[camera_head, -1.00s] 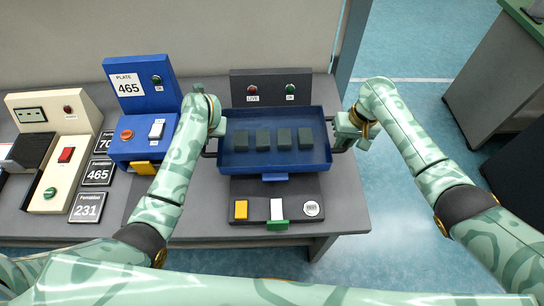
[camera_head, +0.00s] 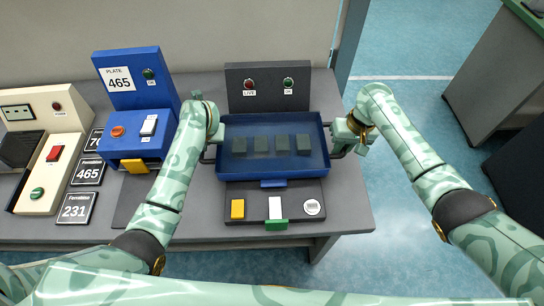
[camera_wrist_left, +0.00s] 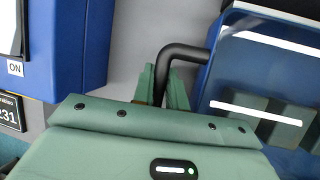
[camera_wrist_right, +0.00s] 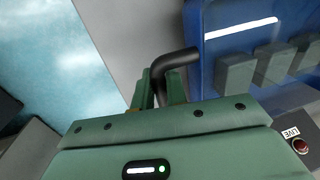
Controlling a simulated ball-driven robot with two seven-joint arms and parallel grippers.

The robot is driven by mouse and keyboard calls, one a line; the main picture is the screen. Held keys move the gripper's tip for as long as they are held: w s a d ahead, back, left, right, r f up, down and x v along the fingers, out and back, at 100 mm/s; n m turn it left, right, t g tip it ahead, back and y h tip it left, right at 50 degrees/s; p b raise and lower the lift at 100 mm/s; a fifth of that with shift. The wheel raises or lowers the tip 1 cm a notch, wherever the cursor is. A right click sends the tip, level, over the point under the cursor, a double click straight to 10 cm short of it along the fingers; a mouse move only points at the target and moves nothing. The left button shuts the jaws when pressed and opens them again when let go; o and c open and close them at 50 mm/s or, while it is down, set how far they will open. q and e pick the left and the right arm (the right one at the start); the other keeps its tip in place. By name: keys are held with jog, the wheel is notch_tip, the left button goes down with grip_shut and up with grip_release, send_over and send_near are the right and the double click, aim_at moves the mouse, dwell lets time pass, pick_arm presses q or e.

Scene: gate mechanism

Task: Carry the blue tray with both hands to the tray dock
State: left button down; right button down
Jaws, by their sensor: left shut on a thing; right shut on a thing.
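The blue tray (camera_head: 270,168) is level in the middle of the head view and carries several dark grey blocks (camera_head: 281,144). It covers the middle of the dark dock unit, between its back panel (camera_head: 267,98) and front plate (camera_head: 258,212). I cannot tell whether it hovers or rests there. My left gripper (camera_wrist_left: 165,88) is shut on the tray's black left handle (camera_wrist_left: 182,52); its fingers are mostly hidden in the head view. My right gripper (camera_head: 348,141) is shut on the right handle, a black bent bar in the right wrist view (camera_wrist_right: 178,58).
The blue PLATE 465 unit (camera_head: 128,80) stands close beside my left forearm. A cream unit (camera_head: 58,137) and number plates (camera_head: 76,208) lie farther left. The front plate has a yellow button (camera_head: 237,208) and a white switch (camera_head: 275,207). Open floor lies right of the bench.

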pick_arm(q)
jog(key=shift+f+b, duration=0.3)
jog(key=shift+f, duration=0.4)
pick_arm(e)
jog(key=shift+f, duration=0.7)
pick_arm(q)
jog(key=c, duration=1.4)
grip_release()
jog(key=shift+r, duration=0.1)
pick_arm(e)
jog(key=c, duration=1.4)
grip_release()
jog(key=shift+r, duration=0.1)
pick_arm(q)
jog(key=shift+r, duration=0.1)
pick_arm(e)
jog(key=shift+r, duration=0.3)
pick_arm(q)
jog(key=v, duration=1.2)
pick_arm(e)
notch_tip(320, 180, up, 11)
jog(key=d, duration=0.2)
jog(key=shift+w+r, duration=0.15)
jog(key=shift+d, duration=0.1)
